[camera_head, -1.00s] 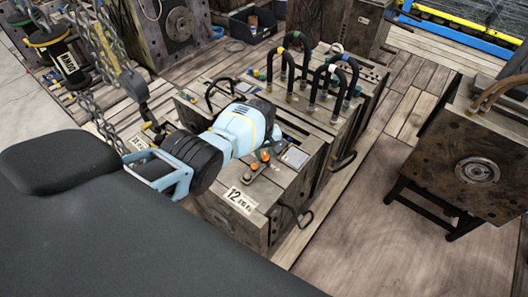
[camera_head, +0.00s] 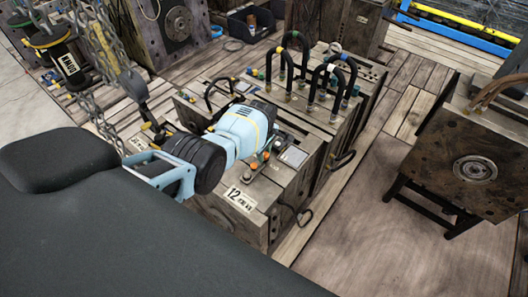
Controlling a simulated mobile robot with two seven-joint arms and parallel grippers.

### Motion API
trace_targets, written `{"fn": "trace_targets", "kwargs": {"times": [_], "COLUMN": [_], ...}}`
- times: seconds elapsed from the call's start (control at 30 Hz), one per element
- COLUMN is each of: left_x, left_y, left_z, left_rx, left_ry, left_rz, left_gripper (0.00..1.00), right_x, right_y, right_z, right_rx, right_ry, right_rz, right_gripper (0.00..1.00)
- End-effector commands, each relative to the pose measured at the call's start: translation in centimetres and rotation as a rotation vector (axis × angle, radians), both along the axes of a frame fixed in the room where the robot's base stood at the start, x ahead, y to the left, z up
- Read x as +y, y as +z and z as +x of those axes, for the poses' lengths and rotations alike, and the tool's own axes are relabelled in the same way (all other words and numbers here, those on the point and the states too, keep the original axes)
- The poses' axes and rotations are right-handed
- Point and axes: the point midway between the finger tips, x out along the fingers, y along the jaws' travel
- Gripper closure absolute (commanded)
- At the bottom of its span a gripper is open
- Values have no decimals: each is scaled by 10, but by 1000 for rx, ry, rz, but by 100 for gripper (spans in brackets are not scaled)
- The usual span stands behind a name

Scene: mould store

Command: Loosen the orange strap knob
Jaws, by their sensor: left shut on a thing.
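My left gripper (camera_head: 150,172) has a pale blue frame and shows left of its black wrist, in front of the near wooden-looking mould block (camera_head: 236,230). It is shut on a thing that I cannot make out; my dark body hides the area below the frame. Small orange knob-like caps (camera_head: 266,156) stand on top of the block, right of my pale blue arm and apart from the gripper. I cannot tell whether one of them is the strap knob, and no strap shows clearly. My right gripper is out of view.
A chain hook (camera_head: 135,88) hangs close behind the gripper. Several arched black hoses (camera_head: 306,62) rise from the block behind. A mould block on a dark stand (camera_head: 468,160) is at the right. The plank floor (camera_head: 370,205) between is clear.

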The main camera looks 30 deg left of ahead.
Motion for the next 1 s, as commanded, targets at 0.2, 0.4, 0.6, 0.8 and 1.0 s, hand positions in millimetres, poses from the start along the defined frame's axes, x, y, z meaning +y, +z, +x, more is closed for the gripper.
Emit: {"fn": "trace_targets", "kwargs": {"times": [0.2, 0.4, 0.6, 0.8, 1.0], "left_x": [1, 1, 1, 0, 0], "left_y": [1, 2, 1, 1, 2], "left_z": [1, 1, 1, 1, 0], "left_rx": [-3, -3, -3, -2, -1], "left_ry": [18, 18, 17, 17, 17], "left_rz": [2, 2, 2, 1, 1], "left_gripper": [94, 94, 58, 50, 50], "right_x": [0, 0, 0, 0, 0], "right_y": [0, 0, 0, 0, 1], "right_z": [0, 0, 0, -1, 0], "right_rx": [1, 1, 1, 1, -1], "right_ry": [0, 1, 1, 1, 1], "right_rz": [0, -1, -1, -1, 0], "right_gripper": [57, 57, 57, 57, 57]}}
